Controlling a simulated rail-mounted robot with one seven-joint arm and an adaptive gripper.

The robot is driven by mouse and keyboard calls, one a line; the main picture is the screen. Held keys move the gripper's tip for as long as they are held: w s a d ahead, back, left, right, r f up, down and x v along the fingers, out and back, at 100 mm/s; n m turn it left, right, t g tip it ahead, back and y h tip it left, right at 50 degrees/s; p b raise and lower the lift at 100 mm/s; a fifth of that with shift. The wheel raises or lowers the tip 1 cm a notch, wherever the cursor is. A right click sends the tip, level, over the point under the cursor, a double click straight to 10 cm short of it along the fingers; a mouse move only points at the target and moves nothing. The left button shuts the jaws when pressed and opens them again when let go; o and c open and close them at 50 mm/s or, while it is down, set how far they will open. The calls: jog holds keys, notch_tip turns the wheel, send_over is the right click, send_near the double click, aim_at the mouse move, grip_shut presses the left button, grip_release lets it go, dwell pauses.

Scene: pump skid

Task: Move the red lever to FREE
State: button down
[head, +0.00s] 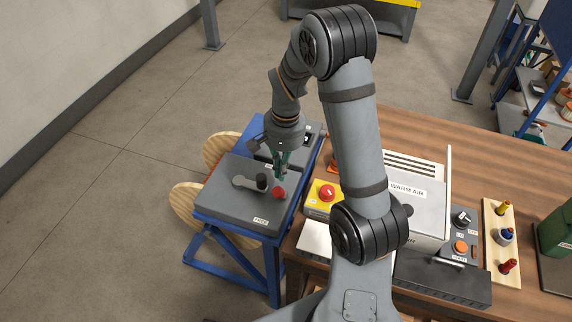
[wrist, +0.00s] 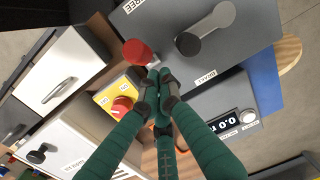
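The red lever's round knob (head: 279,192) sits at the right edge of a grey box (head: 222,205). It also shows in the wrist view (wrist: 137,52), just beyond my fingertips. The FREE label (head: 261,220) is at the box's near edge; in the wrist view it is at the top (wrist: 132,5). A second label (wrist: 205,77) is on the opposite side.
A grey lever with a black knob (head: 261,181) stands on the same box, left of the red knob. A display unit (wrist: 230,115) adjoins the grey box.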

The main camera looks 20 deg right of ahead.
jog(key=shift+r+p, duration=0.55)
jog(key=shift+r, duration=0.3)
jog(key=s+a+r, duration=0.3)
jog(key=r, duration=0.5)
jog(key=shift+r, duration=0.2)
jog(key=w+d+f, duration=0.3)
jog(key=f, duration=0.5)
jog(key=shift+f, duration=0.3)
dwell(0.3)
